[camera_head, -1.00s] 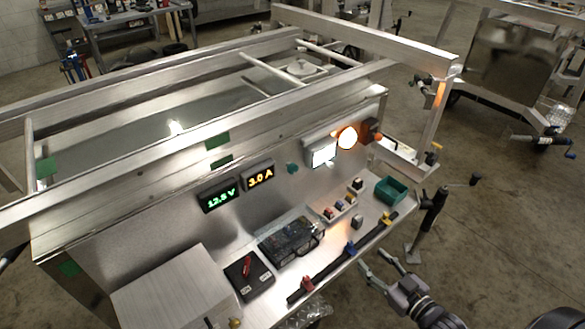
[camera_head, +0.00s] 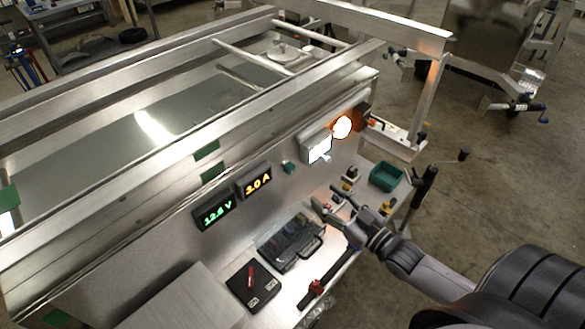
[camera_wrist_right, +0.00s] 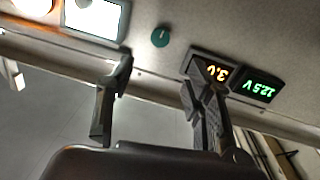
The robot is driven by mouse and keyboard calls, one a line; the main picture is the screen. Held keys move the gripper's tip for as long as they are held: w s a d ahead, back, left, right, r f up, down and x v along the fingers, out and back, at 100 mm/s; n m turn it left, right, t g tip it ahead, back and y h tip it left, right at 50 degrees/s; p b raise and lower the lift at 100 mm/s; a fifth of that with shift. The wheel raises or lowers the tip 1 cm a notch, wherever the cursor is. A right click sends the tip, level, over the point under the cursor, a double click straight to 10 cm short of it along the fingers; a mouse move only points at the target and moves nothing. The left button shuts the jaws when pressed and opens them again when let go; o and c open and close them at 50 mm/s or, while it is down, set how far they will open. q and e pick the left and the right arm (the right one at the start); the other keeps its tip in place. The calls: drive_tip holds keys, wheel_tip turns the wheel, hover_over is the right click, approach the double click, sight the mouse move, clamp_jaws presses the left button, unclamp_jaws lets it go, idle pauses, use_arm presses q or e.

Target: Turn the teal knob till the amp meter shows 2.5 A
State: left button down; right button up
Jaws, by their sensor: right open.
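The small teal knob (camera_head: 288,168) sits on the upright metal panel, right of the amp meter. The amp meter (camera_head: 254,183) shows 3.0 A in orange digits. In the right wrist view the teal knob (camera_wrist_right: 160,37) is above the gap between the fingers, and the amp meter (camera_wrist_right: 213,70) is partly covered by a finger. My right gripper (camera_head: 328,202) is open and empty, in front of the panel, below and right of the knob; its open fingers also show in the right wrist view (camera_wrist_right: 155,90). My left gripper is out of view.
A green voltmeter (camera_head: 214,212) reads about 12.5 V. Below are a black case (camera_head: 290,240), a black box with a red switch (camera_head: 252,287) and a green bin (camera_head: 386,177).

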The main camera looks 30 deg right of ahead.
approach(292, 170)
drive_tip(key=p+x, duration=0.1)
drive_tip(key=x, duration=0.8)
drive_tip(key=shift+p, duration=0.4)
drive_tip(key=shift+w+a, duration=0.15)
drive_tip(key=shift+w, duration=0.15)
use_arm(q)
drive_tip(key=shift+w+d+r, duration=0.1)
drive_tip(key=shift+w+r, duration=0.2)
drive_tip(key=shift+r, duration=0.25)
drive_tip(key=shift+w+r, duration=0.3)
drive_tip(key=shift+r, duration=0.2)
use_arm(e)
clamp_jaws()
